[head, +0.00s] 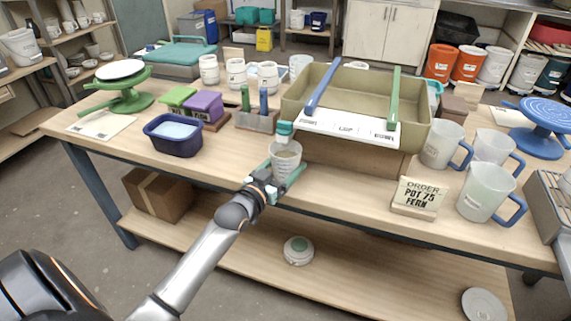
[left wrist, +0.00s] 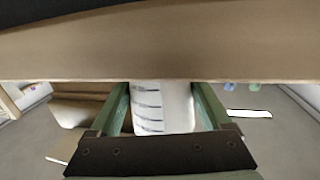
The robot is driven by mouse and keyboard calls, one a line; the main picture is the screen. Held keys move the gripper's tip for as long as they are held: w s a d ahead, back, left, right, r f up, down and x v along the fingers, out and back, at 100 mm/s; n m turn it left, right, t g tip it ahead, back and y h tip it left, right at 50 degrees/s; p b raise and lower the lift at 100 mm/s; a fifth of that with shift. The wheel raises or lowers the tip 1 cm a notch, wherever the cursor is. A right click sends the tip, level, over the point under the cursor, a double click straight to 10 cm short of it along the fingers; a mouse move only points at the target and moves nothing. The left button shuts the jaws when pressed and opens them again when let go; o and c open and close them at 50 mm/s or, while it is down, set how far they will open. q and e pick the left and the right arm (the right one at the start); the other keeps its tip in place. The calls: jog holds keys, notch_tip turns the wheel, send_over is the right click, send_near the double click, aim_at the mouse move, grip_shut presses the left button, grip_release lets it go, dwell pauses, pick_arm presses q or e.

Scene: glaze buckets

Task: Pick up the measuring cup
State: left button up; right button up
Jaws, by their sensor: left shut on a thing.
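The measuring cup (head: 285,160) is a small translucent cup with dark graduation lines, at the front edge of the table below the large tub's left corner. In the left wrist view the cup (left wrist: 162,108) stands between my two green fingers, its marked side showing. My left gripper (head: 278,182) is shut on it, one finger on either side. I cannot tell whether the cup's base touches the table. My right gripper is in neither view.
A large beige tub (head: 437,103) with a blue and a green tool across it stands just behind. A navy basin (head: 172,148) is to the left. An order sign (head: 418,195) and blue-handled jugs (head: 487,192) are to the right. Bare table lies left of the cup.

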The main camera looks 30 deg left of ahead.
pick_arm(q)
jog(key=shift+r, duration=0.15)
jog(key=shift+r, duration=0.3)
jog(key=shift+s+f, duration=0.1)
jog(key=shift+s, duration=0.5)
jog(key=s+p, duration=0.1)
jog(key=s, duration=1.5)
jog(key=shift+s+d+p, duration=0.3)
jog(key=shift+d, duration=0.05)
jog(key=shift+d, duration=0.1)
dwell(0.7)
